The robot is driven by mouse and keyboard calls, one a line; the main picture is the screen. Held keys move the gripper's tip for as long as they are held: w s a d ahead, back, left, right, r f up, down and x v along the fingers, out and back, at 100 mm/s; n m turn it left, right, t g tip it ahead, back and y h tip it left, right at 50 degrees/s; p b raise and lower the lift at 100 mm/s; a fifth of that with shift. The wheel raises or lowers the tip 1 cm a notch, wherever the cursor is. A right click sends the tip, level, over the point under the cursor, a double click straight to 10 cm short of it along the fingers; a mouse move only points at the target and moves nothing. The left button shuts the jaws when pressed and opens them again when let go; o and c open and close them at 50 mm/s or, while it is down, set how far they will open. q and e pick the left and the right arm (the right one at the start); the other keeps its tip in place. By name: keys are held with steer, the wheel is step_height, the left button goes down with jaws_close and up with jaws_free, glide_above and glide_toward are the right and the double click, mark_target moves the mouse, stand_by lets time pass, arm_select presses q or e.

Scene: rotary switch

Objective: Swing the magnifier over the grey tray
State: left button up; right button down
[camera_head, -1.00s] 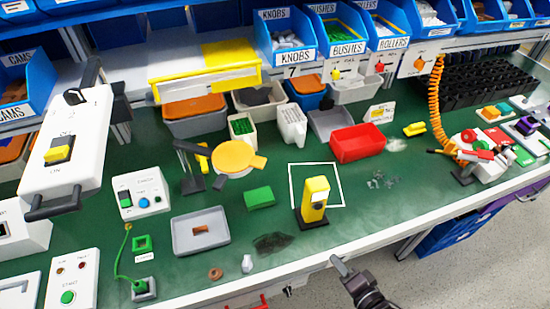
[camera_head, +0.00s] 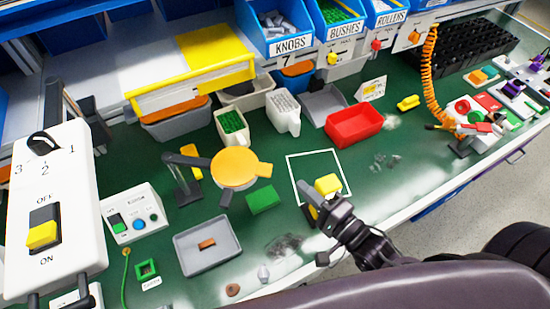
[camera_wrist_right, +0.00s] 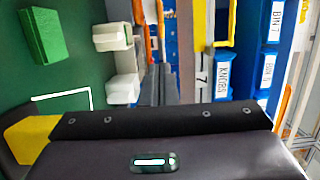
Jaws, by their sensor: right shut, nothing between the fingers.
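The magnifier (camera_head: 238,168) has a round yellow-orange head with a small tab and a dark jointed arm on a stand. Its head hangs up and to the right of the grey tray (camera_head: 184,262), not over it. The tray lies flat on the green bench and holds a small brown block (camera_head: 207,244). My right gripper (camera_head: 306,192) is shut and empty, beside the yellow block and to the right of the magnifier. Its closed fingers (camera_wrist_right: 160,85) also show in the right wrist view, where I cannot make out the magnifier. My left gripper is not in view.
A green block (camera_head: 263,197) lies between magnifier and gripper. A yellow upright block (camera_head: 328,184) stands beside my right gripper, partly hidden by it. A white switch panel (camera_head: 75,190) rises at the left. A red bin (camera_head: 353,126) and cream containers stand behind.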

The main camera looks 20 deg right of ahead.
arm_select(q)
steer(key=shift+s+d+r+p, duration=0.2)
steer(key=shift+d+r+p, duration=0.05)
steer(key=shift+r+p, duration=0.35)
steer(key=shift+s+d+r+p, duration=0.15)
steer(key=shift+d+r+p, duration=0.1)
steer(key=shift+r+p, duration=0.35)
arm_select(e)
steer(key=x, duration=0.8)
steer(key=shift+w, duration=0.25)
